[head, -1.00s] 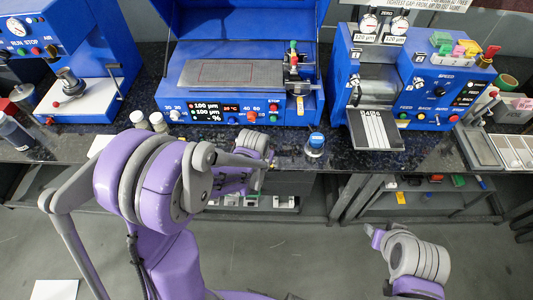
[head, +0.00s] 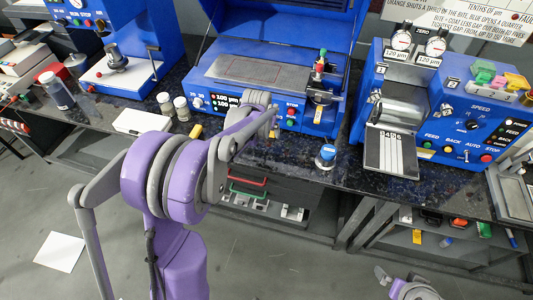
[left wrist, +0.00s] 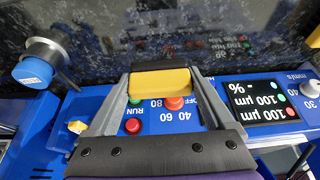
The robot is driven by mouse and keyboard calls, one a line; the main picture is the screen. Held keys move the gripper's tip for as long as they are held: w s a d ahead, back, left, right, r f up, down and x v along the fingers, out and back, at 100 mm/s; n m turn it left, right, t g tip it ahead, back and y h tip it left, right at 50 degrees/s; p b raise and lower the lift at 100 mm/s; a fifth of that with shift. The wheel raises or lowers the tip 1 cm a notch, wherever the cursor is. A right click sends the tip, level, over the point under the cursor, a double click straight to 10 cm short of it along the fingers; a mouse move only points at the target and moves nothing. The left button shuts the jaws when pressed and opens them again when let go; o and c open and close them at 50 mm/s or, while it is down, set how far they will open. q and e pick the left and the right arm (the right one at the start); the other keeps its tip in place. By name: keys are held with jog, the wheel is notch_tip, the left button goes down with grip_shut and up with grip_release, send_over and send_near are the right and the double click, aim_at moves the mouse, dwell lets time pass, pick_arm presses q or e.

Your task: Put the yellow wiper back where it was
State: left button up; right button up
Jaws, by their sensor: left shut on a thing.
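The yellow wiper (left wrist: 162,83) shows in the left wrist view as a yellow block between the two fingertips of my left gripper (left wrist: 163,88), which is shut on it. Behind it in that view is the front panel of the blue middle machine, upside down, with red and green buttons. In the head view my left gripper (head: 272,122) is small, at the front right of the middle machine (head: 262,80), and the wiper in it is hard to make out.
The right machine (head: 455,95) has coloured blocks (head: 499,81) on top. A blue-capped jar (head: 326,156) stands on the dark bench, right of my left gripper. Two small jars (head: 181,107) and a white box (head: 143,120) stand to the left.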

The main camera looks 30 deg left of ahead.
aim_at(265, 138)
pick_arm(q)
notch_tip(265, 138, down, 5)
jog(key=shift+w+a+r, duration=0.1)
jog(key=shift+w+r, duration=0.05)
jog(key=shift+r, duration=0.05)
jog(key=shift+f, duration=2.15)
jog(key=shift+f, duration=0.15)
jog(key=o, duration=1.4)
jog(key=shift+r, duration=0.2)
jog(key=v, duration=1.2)
jog(key=s+d+r+m, duration=0.1)
jog(key=s+d, duration=0.3)
jog(key=s, duration=0.3)
jog(key=s+d+r+m, duration=0.1)
jog(key=s+d, duration=0.4)
jog(key=s, duration=0.3)
jog(key=s+d+r+t+h, duration=0.1)
jog(key=s+d, duration=0.4)
jog(key=s, duration=0.3)
jog(key=shift+s+m, duration=0.25)
jog(key=shift+m, duration=0.15)
